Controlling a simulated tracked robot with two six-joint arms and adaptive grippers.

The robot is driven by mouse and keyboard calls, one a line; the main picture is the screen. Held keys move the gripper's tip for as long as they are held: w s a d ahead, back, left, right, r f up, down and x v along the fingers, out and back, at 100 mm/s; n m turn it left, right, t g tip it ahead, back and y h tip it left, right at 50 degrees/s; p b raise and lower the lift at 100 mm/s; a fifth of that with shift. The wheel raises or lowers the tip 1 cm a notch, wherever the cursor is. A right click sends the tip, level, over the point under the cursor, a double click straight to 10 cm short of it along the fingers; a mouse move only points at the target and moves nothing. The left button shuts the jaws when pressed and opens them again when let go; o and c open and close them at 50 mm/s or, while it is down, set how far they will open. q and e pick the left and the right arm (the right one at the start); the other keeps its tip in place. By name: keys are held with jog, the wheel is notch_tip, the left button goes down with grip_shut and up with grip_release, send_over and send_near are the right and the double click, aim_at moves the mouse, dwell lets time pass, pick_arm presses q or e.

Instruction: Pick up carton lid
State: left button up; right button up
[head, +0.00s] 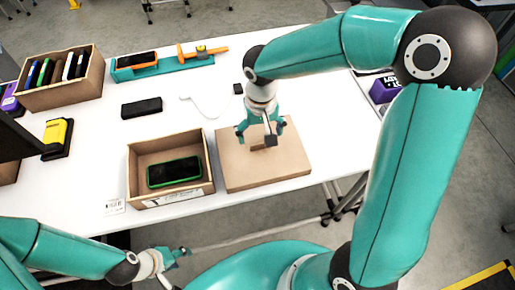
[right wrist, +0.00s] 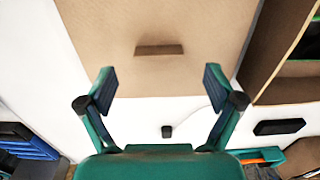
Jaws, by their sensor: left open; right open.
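The carton lid (head: 250,177) is a flat brown cardboard panel lying on the white table, right of the open carton (head: 135,172). A small raised tab (right wrist: 159,49) stands at its middle, partly hidden by my right gripper in the head view. My right gripper (head: 261,130) is open and empty over the lid. In the right wrist view its two fingers are apart on either side of the tab, just short of it. The carton holds a black phone with a green edge (head: 174,172). My left gripper (head: 179,254) is open and empty in front of the table's near edge.
A box of upright phones (head: 62,98) stands at the back left. A teal fixture (head: 170,65), a black phone (head: 141,107) and a yellow device (head: 57,137) lie on the table. Bare table lies right of the lid.

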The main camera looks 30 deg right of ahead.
aim_at(260, 147)
jog(key=shift+f+p, duration=0.5)
jog(key=shift+f, duration=1.85)
jog(key=c, duration=1.1)
